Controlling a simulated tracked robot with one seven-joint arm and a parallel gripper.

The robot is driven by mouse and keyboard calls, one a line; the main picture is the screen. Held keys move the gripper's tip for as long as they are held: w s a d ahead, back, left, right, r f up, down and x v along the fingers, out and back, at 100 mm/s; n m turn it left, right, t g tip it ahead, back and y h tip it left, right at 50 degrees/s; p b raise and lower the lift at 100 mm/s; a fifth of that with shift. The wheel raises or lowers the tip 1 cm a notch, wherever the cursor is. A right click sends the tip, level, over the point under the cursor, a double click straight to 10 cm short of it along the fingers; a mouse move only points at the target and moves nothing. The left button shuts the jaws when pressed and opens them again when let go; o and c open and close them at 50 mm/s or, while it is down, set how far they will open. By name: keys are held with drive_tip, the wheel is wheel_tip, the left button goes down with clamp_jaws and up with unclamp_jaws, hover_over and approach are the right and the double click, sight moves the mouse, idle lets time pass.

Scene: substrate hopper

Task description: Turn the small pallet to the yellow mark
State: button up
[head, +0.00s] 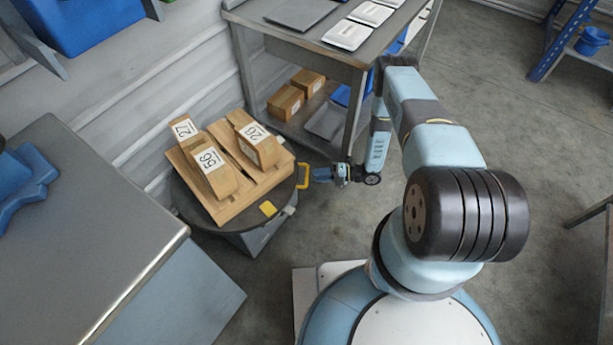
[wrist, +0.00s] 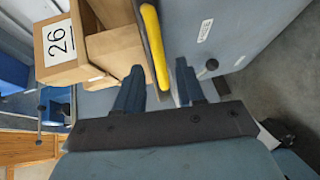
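The small pallet (head: 229,207) is wooden and lies on a dark round turntable (head: 192,209), carrying boxes labelled 27 (head: 184,131), 56 (head: 213,168) and 26 (head: 256,143). A yellow mark (head: 268,208) shows near the turntable's front right edge. A yellow handle (head: 303,176) stands at its right edge; it also shows in the wrist view (wrist: 152,45). My gripper (head: 312,175) is at this handle. In the wrist view, my gripper (wrist: 160,80) is open, with the handle's end between its two blue fingers and gaps visible on both sides. The box labelled 26 (wrist: 60,47) is beyond the left finger.
A workbench (head: 300,45) with trays stands behind, with small boxes (head: 285,103) on its lower shelf. A grey cabinet (head: 80,230) stands close on the left. A ribbed wall is behind the turntable. The floor (head: 540,160) at right is mostly clear.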

sight(307, 175)
drive_tip(key=shift+x, duration=2.85)
drive_tip(key=shift+c, duration=0.4)
clamp_jaws()
